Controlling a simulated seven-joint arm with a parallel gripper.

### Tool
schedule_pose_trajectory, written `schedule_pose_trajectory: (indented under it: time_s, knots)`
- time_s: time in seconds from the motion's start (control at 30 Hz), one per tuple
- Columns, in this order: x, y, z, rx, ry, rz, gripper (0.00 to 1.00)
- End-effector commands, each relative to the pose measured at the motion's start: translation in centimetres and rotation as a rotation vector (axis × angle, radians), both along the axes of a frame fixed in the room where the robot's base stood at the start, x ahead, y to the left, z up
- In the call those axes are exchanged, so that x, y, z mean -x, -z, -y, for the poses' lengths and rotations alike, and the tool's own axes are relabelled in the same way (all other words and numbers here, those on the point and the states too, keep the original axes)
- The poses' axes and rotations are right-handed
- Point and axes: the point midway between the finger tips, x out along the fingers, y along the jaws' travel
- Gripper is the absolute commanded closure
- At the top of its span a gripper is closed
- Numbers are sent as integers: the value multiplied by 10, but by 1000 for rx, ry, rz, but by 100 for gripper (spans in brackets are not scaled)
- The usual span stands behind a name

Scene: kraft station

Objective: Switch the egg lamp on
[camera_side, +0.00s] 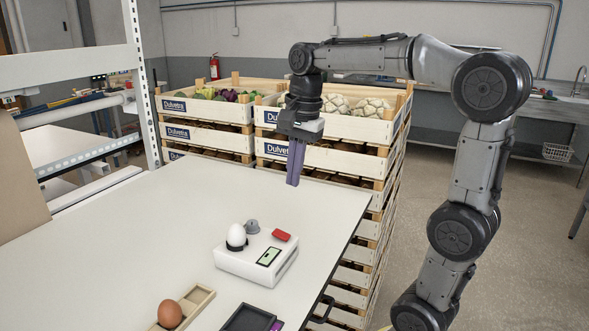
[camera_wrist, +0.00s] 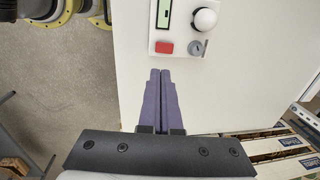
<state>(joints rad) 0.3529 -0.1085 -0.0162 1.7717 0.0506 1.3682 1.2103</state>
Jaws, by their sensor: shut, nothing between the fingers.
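The egg lamp is a white box (camera_side: 230,262) on the table, with a white egg (camera_side: 237,236) upright in a dark holder, a grey knob (camera_side: 252,227), a red button (camera_side: 281,236) and a small greenish display (camera_side: 269,256). In the wrist view the red button (camera_wrist: 165,47), grey knob (camera_wrist: 197,47), white egg (camera_wrist: 204,19) and display (camera_wrist: 164,14) show ahead of the fingers. My gripper (camera_side: 293,184) has purple fingers, shut and empty, pointing down behind the lamp and apart from it. The fingers (camera_wrist: 160,72) also show in the wrist view.
A brown egg (camera_side: 170,313) sits in a wooden tray (camera_side: 200,298) at the front. A dark tray (camera_side: 247,318) lies beside it. Stacked vegetable crates (camera_side: 335,150) stand behind the table. The white tabletop (camera_side: 130,235) is clear left of the lamp.

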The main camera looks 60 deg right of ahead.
Motion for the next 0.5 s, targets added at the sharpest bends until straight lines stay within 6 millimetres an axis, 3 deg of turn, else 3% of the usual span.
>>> schedule_pose_trajectory:
  time_s: [0.5]
  knots:
    - [1, -9, 0, 0, 0, 5, 100]
